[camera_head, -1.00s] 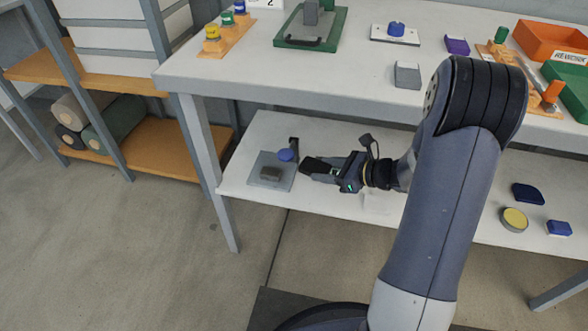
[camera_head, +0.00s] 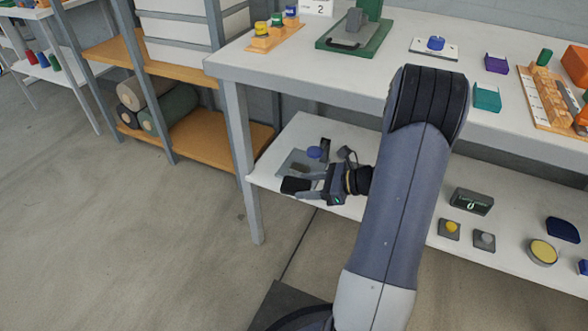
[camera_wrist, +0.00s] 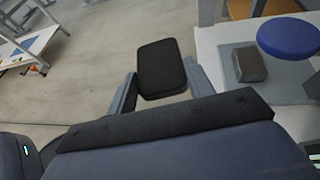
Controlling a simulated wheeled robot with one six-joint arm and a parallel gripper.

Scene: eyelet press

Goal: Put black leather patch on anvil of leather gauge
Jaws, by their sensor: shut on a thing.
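My gripper (camera_head: 312,186) is shut on the black leather patch (camera_head: 296,186), by the front edge of the lower shelf. In the wrist view the patch (camera_wrist: 162,68) is a flat black rounded rectangle between the two fingers (camera_wrist: 160,84). The leather gauge has a grey base plate (camera_wrist: 292,88), a dark block-like anvil (camera_wrist: 249,64) and a round blue disc (camera_wrist: 289,37). In the head view the gauge plate (camera_head: 288,163) lies on the shelf just behind my gripper, which partly hides it. The patch is apart from the anvil, to its left in the wrist view.
The white upper table (camera_head: 300,77) overhangs the lower shelf (camera_head: 277,177), with a grey leg (camera_head: 244,160) at the left. A dark display box (camera_head: 472,201) and several small items stand on the shelf's right side. Open floor lies in front.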

